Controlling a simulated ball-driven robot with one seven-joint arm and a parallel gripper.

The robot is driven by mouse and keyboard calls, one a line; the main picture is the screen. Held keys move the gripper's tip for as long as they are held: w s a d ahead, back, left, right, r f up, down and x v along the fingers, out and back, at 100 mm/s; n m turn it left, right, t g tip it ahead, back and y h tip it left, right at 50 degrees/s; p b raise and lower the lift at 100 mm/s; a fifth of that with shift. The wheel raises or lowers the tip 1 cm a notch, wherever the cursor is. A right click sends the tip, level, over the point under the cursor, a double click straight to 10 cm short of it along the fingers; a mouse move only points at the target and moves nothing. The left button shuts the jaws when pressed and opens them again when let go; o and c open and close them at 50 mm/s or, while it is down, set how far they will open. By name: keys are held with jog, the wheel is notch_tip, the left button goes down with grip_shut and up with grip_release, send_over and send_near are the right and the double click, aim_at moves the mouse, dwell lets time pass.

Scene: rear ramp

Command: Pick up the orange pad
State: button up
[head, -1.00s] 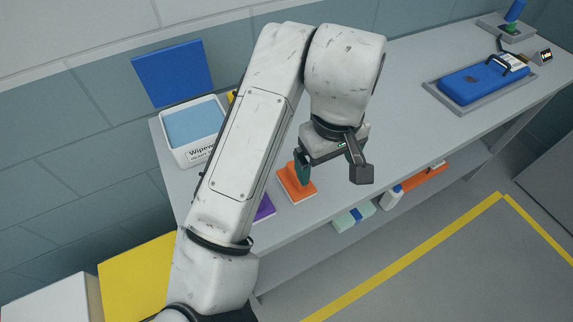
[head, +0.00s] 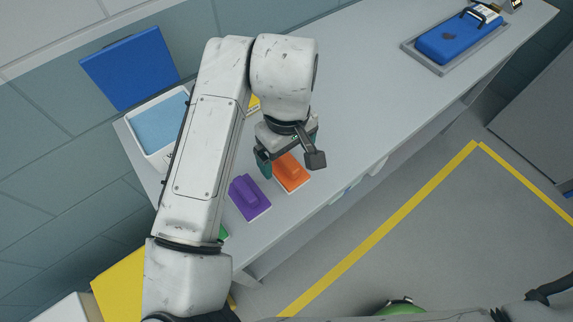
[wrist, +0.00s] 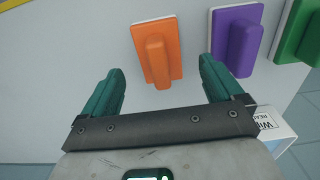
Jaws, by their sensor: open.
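The orange pad (head: 292,173) lies on the grey bench near its front edge, with a raised orange grip on top. In the wrist view the orange pad (wrist: 158,52) lies ahead of and between my two teal fingers, with its grip pointing toward the palm. My gripper (head: 290,162) is open and empty, above and beside the pad; in the wrist view my gripper (wrist: 160,82) shows a wide gap between the fingertips. The fingers do not appear to touch the pad. In the head view my gripper's finger stands close to the pad's upper side.
A purple pad (head: 250,196) lies left of the orange one, and a green pad (wrist: 300,30) lies beyond it. A white bin (head: 160,160) of blue wipes stands at the bench's left. A blue case (head: 450,42) sits in a grey tray. The bench's middle is clear.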

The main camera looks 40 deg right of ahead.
aim_at(289, 162)
jog(key=shift+s+f, duration=0.15)
jog(key=shift+f, duration=1)
jog(key=shift+s+f, duration=0.1)
jog(key=shift+f, duration=1.05)
jog(key=c, duration=1.1)
jog(key=shift+c, duration=0.2)
jog(key=shift+r, duration=0.1)
notch_tip(289, 162, up, 28)
jog(key=p, duration=0.1)
